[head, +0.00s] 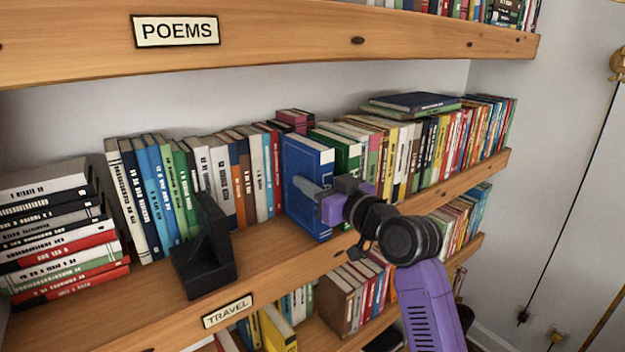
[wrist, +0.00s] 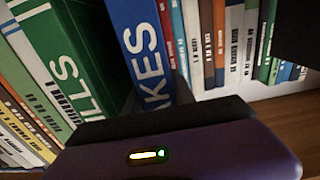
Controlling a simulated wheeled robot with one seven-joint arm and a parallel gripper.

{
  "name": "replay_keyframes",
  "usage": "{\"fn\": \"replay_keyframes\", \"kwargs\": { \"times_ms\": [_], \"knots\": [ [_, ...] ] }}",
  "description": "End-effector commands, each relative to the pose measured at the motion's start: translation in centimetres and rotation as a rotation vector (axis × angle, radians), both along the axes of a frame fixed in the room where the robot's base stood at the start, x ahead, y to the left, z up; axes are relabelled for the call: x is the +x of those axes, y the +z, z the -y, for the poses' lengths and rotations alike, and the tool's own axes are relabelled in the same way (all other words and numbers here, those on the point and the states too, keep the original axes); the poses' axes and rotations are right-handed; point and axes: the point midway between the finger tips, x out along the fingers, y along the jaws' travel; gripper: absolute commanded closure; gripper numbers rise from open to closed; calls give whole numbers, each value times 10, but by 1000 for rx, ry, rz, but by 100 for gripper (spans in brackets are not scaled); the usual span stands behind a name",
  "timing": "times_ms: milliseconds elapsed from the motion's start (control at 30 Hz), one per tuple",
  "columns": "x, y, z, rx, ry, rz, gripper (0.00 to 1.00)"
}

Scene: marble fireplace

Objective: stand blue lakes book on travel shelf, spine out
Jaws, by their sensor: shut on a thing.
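The blue lakes book (head: 309,165) is upright in the book row on the travel shelf (head: 270,262), jutting forward of the books to its left. Its blue spine with white letters "KES" shows in the wrist view (wrist: 148,45), facing outward. My gripper (head: 312,197) is in front of the book and shut on it; one grey finger lies across its blue side. The far finger is hidden. The lower part of the spine is hidden behind my gripper in the wrist view. I cannot tell whether the book's bottom touches the shelf.
A thick green book (head: 342,147) stands right beside it, lettered "ILLS" in the wrist view (wrist: 70,60). A black bookend (head: 205,262) stands farther left, near a stack of books (head: 62,235). The TRAVEL label (head: 228,310) is on the shelf edge. The POEMS shelf (head: 290,38) hangs above.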

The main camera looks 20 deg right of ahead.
Motion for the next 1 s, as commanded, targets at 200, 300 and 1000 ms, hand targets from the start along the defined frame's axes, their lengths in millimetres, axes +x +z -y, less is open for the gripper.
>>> {"fn": "replay_keyframes", "kwargs": {
  "times_ms": [200, 300, 1000],
  "knots": [
    [0, -3, 0, 0, 0, 0, 67],
    [0, -2, 0, 0, 0, 0, 48],
    [-48, -2, 17, 2, -3, 3, 47]
  ]
}}
